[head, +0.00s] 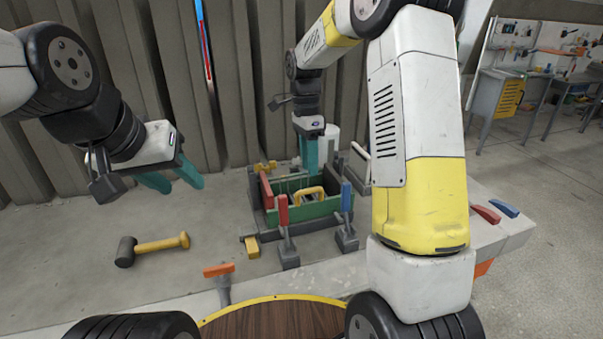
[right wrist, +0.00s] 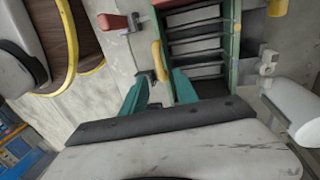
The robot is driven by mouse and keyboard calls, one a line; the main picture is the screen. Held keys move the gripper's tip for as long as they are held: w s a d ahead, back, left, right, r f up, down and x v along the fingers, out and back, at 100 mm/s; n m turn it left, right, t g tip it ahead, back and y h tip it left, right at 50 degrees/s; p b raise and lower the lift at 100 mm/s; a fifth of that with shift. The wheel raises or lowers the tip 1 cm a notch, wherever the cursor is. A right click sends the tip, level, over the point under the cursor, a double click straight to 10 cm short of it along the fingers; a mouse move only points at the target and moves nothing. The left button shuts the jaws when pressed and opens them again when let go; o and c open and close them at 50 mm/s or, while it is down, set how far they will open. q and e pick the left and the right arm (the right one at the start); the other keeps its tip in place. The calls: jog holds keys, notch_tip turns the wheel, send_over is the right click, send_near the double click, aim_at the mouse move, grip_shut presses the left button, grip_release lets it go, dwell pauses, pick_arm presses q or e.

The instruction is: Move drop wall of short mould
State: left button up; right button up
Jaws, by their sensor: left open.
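The mould (head: 300,206) is a green-walled box with dark inner slats, standing on the grey bench. It also shows in the right wrist view (right wrist: 236,60). A yellow handle (head: 309,194) shows at its near side, and a red bar (head: 266,190) on its left. My right gripper (head: 318,156) is over the far part of the mould, teal fingers pointing down. In the right wrist view its fingers (right wrist: 160,88) are apart, with a yellow handle (right wrist: 159,60) beyond the gap; contact cannot be told. My left gripper (head: 173,179) is open and empty above the bench, left of the mould.
A mallet (head: 155,247) with a yellow handle lies on the bench at left. Red-handled (head: 284,215) and blue-handled (head: 346,199) clamps stand before the mould. An orange-handled scraper (head: 219,272) lies near the front edge. A ribbed wall (head: 230,80) is behind.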

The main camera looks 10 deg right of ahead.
send_over(310, 204)
jog(key=w, duration=0.1)
jog(key=f, duration=0.5)
jog(key=shift+w+d+f, duration=0.1)
jog(key=shift+d+f, duration=0.1)
jog(key=shift+f, duration=0.2)
grip_shut()
dwell(0.8)
